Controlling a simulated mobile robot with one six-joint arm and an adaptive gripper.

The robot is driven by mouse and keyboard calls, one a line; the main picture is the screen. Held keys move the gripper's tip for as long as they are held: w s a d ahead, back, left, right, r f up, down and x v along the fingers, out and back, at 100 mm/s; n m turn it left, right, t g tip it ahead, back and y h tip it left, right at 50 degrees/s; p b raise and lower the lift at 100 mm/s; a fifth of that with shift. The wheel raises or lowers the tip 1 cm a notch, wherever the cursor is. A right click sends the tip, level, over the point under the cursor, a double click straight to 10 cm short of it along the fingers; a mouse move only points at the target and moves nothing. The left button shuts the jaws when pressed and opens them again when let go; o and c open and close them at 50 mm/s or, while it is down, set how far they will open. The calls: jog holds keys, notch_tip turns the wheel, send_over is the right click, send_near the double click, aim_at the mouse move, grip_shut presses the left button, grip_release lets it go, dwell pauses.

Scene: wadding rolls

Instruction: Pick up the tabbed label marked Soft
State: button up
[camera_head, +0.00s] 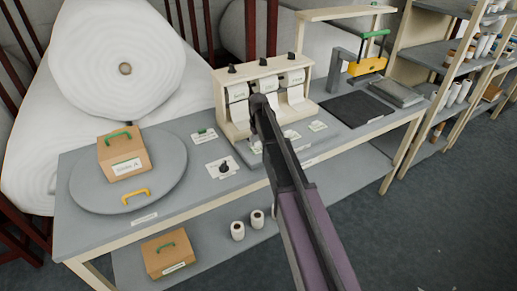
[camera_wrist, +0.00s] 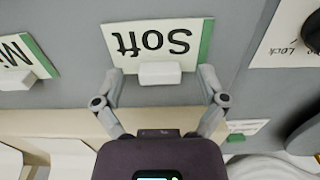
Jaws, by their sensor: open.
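The tabbed label marked Soft (camera_wrist: 150,38) lies flat on the grey bench in the wrist view, its text upside down. It is white with a green strip along its right side and a raised white tab (camera_wrist: 160,73) at its near edge. My gripper (camera_wrist: 161,77) is open, with one finger on each side of the tab. In the head view my arm covers most of this label.
Another tabbed label, starting "Mi" (camera_wrist: 22,60), lies to the left in the wrist view. A card with a black knob (camera_head: 223,168) lies on the other side. The cream roll dispenser (camera_head: 265,90) stands close behind. A turntable (camera_head: 85,190) holds a box (camera_head: 124,153).

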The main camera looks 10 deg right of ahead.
aim_at(258, 142)
dwell(0.4)
jog(key=c, duration=0.8)
jog(key=shift+c, duration=0.2)
jog(key=shift+r, duration=0.2)
notch_tip(258, 142, up, 3)
jog(key=p, duration=0.3)
jog(key=s+r+p, duration=0.1)
jog(key=s+p, duration=0.1)
jog(key=s, duration=1.4)
jog(key=shift+a+r, duration=0.35)
jog(key=shift+a, duration=0.05)
